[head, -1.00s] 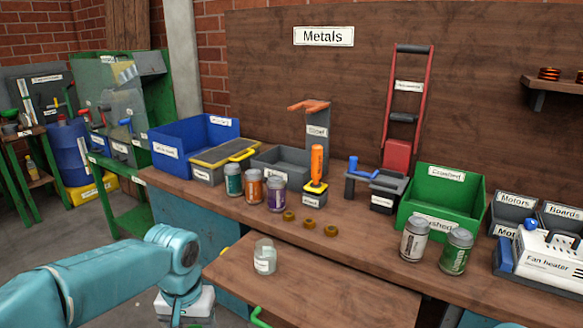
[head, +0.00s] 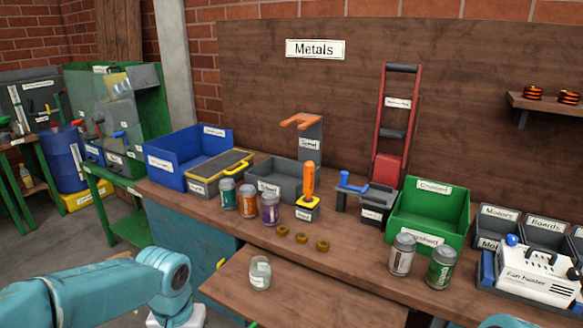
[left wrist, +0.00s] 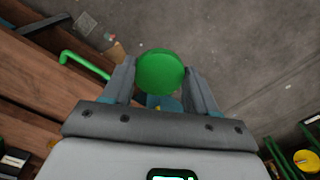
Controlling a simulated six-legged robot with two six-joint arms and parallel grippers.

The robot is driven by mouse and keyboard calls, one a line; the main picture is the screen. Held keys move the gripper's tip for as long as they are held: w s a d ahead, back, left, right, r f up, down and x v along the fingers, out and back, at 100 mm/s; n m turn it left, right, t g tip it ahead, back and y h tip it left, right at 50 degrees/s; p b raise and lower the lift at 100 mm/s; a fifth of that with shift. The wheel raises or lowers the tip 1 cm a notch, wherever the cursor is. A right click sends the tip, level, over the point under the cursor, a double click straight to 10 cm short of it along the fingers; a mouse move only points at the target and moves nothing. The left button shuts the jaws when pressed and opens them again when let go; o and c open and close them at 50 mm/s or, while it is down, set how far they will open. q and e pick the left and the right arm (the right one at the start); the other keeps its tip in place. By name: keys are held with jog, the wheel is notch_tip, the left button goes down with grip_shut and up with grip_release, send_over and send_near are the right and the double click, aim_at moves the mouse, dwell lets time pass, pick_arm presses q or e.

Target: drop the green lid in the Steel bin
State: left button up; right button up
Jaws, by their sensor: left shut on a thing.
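The round green lid (left wrist: 160,72) is between the two grey fingers of my left gripper (left wrist: 162,80) in the left wrist view, and the gripper is shut on it. The floor shows beyond it. In the head view only my left arm shows at lower left; its gripper is out of the picture. An open grey bin (head: 290,173) stands on the bench between a yellow-lidded box and an orange-handled tool. Its front label is small and looks like "Steel". My right gripper is not in view.
Several jars and three brass rings (head: 302,238) stand in front of the bins. A clear jar (head: 260,273) stands on the lower pulled-out board (head: 320,295). A blue bin (head: 205,155) is left, a green bin (head: 455,215) right. A green handle (left wrist: 85,63) is near my left gripper.

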pick_arm(q)
jog(key=shift+s+r+p, duration=0.35)
jog(key=shift+r+p, duration=0.3)
jog(key=shift+s+f+p, duration=0.15)
jog(key=shift+f+p, duration=0.1)
jog(key=shift+p, duration=0.15)
jog(key=shift+d+f, duration=0.2)
jog(key=shift+f, duration=0.3)
jog(key=shift+d+f, duration=0.2)
jog(key=shift+f, duration=0.25)
jog(key=shift+w, duration=0.35)
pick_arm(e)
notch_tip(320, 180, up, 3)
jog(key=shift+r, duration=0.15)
